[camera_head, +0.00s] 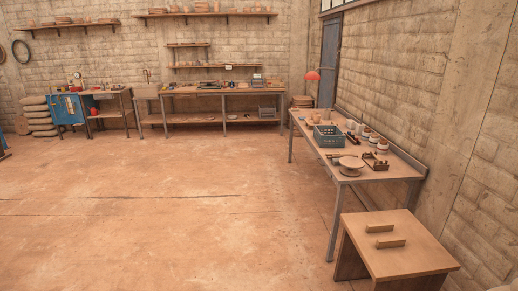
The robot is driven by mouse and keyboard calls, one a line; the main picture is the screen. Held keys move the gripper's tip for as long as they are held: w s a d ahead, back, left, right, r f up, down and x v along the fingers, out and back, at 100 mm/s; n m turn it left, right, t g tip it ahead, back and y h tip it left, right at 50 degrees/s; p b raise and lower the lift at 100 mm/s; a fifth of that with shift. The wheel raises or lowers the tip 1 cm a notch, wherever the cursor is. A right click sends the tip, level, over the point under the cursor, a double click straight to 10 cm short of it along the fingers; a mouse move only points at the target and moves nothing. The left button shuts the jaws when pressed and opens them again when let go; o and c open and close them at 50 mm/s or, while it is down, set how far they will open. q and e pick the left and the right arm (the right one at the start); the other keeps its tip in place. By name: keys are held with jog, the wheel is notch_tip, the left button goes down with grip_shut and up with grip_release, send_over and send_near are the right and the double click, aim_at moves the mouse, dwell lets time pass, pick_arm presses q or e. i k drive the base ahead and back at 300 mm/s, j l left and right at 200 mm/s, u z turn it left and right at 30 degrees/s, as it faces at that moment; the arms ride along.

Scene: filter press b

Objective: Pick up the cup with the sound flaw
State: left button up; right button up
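No cup can be told for certain at this distance. Several small round vessels, pale with brown tops, stand in a row at the back of the right-hand table (395,165); one of them is the nearest vessel (383,145). They may be cups or jars, and no flaw is visible on any. More small pots stand on the upper wall shelf (215,13), too small to tell apart. Neither of my grippers is in view.
A wooden stand (400,262) is in front. A long workbench (222,90) lines the back wall. The floor is open.

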aim_at(316, 118)
jog(key=i, duration=2.45)
jog(key=i+z, duration=0.15)
jog(key=i, duration=0.65)
jog(key=i+z, duration=0.15)
jog(key=i, duration=0.65)
jog(key=i+j+z, duration=0.15)
jog(key=i, duration=0.65)
jog(key=i+j, duration=0.1)
jog(key=i, duration=1.05)
jog(key=l+z, duration=0.05)
